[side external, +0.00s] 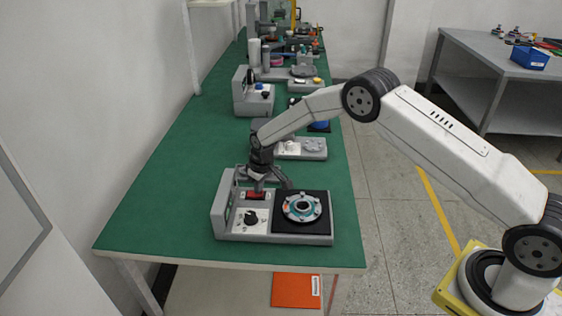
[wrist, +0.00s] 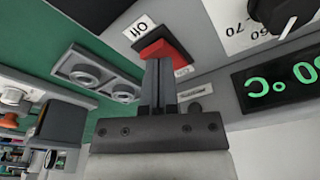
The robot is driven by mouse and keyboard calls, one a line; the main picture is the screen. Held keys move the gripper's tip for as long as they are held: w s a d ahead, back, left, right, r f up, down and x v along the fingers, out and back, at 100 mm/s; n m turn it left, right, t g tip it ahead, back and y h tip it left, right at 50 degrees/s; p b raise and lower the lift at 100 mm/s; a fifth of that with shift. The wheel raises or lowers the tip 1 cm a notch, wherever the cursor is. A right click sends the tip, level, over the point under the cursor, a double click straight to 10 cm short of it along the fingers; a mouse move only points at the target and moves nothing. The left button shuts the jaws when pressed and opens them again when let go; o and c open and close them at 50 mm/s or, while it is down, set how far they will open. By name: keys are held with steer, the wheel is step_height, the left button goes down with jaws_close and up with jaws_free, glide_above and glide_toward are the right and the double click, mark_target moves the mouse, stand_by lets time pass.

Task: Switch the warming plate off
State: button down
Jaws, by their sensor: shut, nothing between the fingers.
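The warming plate unit (side external: 262,238) is a grey box at the near end of the green bench. The red rocker switch (wrist: 163,47) shows in the wrist view, with an "Off" label (wrist: 138,31) at one end and a partly hidden label at the other. My gripper (wrist: 158,62) is shut and empty, its fingertips at the switch and covering part of it. I cannot tell whether they touch.
A lit green °C display (wrist: 285,85) is beside the switch in the wrist view. A grey unit with round parts (side external: 303,148) stands behind the warming plate. More devices line the bench farther back. The green bench top (side external: 160,205) is clear at left.

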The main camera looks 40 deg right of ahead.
mark_target(262, 194)
steer(key=shift+f, duration=0.3)
steer(key=shift+r, duration=0.15)
stand_by(0.3)
steer(key=shift+r, duration=3.4)
steer(key=shift+s+r, duration=0.1)
steer(key=s+d+r+m, duration=0.1)
steer(key=s+r, duration=0.2)
steer(key=s, duration=0.7)
steer(key=s+d+r+m, duration=0.1)
steer(key=s+r, duration=0.2)
steer(key=s, duration=0.8)
steer(key=s+d+r+m, duration=0.1)
steer(key=s+d+r, duration=0.1)
steer(key=s, duration=0.8)
steer(key=shift+s+r+t, duration=0.3)
steer(key=shift+r+t, duration=0.1)
steer(key=shift+r, duration=0.3)
